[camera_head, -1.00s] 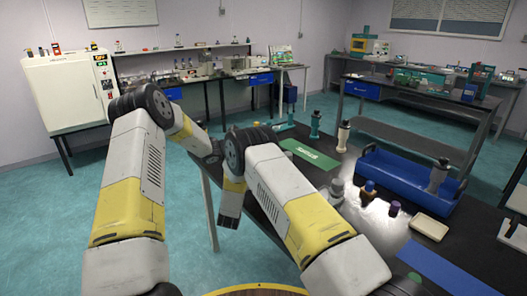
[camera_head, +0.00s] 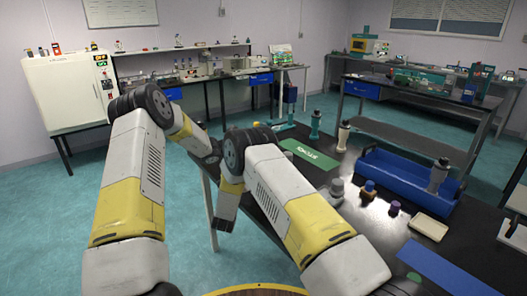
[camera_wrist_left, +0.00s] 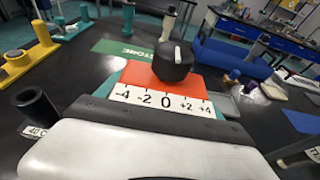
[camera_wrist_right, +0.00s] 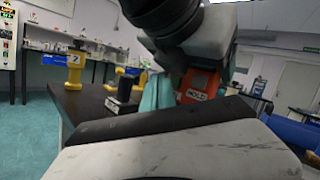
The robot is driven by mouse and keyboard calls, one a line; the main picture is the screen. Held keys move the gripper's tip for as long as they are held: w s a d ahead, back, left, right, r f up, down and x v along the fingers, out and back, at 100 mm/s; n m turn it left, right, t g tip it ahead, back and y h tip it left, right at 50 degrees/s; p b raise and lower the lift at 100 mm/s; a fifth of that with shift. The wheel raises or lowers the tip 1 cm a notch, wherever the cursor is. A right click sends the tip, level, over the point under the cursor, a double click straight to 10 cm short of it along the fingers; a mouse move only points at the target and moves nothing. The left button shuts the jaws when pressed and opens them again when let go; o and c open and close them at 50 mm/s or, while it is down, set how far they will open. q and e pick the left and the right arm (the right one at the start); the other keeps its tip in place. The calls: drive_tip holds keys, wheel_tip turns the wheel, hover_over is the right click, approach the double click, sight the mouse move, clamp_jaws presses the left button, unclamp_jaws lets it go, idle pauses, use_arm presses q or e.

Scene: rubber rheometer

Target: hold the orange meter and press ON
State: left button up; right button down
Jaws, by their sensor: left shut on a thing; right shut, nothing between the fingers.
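My left gripper (camera_wrist_left: 150,112) is shut on the meter. In the right wrist view the orange meter (camera_wrist_right: 197,85) carries a label reading HOLD, just below the dark joint of my left arm. My right gripper (camera_wrist_right: 185,112) is shut and empty, its dark edge just below the meter; whether they touch I cannot tell. No ON marking is readable. In the head view my arms hide the meter.
The black table (camera_head: 320,175) bears a green mat (camera_head: 310,154), a blue tray (camera_head: 400,180), a small beige tray (camera_head: 429,227), a blue mat (camera_head: 440,268) and several bottles and weights. Yellow stands (camera_wrist_right: 75,68) show in the right wrist view.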

drive_tip(key=shift+s+a, duration=0.75)
drive_tip(key=shift+a, duration=0.35)
drive_tip(key=shift+s+a, duration=0.75)
drive_tip(key=shift+a, duration=0.3)
use_arm(q)
drive_tip(key=o, duration=1.6)
